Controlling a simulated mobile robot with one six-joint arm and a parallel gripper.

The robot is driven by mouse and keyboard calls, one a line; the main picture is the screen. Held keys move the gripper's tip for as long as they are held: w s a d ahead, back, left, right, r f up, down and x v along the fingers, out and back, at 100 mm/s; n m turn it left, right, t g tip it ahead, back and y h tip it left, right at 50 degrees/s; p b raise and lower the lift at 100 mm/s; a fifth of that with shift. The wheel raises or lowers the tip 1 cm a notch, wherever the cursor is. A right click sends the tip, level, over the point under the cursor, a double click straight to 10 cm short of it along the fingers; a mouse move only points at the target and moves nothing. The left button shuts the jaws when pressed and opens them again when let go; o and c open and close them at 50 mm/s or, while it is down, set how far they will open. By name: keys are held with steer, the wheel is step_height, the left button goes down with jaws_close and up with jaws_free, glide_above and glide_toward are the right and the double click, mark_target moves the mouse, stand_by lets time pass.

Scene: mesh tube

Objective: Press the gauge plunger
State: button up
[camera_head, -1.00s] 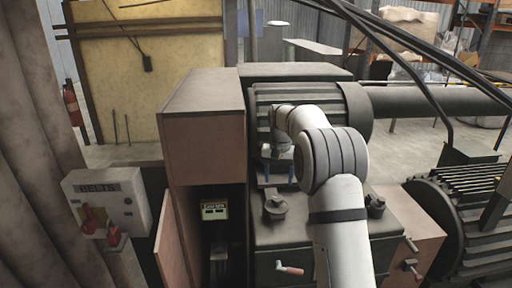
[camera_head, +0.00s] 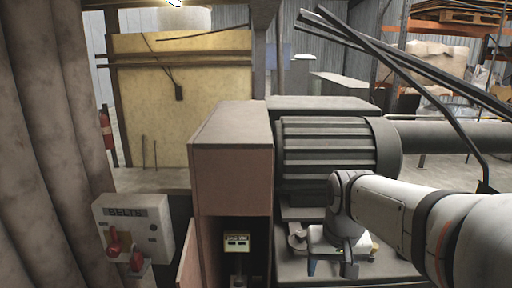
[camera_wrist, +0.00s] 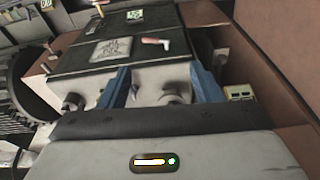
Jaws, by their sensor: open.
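A small pale-yellow box with a dark display, apparently the gauge (camera_head: 237,243), sits in the dark recess below the brown cabinet in the head view. A thin post shows under it; I cannot make out its plunger clearly. The gauge also shows at the right of the wrist view (camera_wrist: 240,92), beyond the right finger and apart from it. My gripper (camera_head: 330,268) is to the right of the gauge, over the machine's top, fingers pointing down. In the wrist view my gripper (camera_wrist: 158,78) has its two blue fingers wide apart with nothing held between them.
A ribbed motor housing (camera_head: 325,150) is behind my gripper. A grey BELTS switch box (camera_head: 133,228) with red controls is at left. A red-handled lever (camera_wrist: 155,42) and knobs stick up from the machine's top.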

steer(key=s+f, duration=0.4)
steer(key=s, duration=0.5)
steer(key=shift+s+n+t, duration=0.3)
steer(key=shift+s+n, duration=0.05)
steer(key=shift+n, duration=0.05)
steer(key=shift+c, duration=0.3)
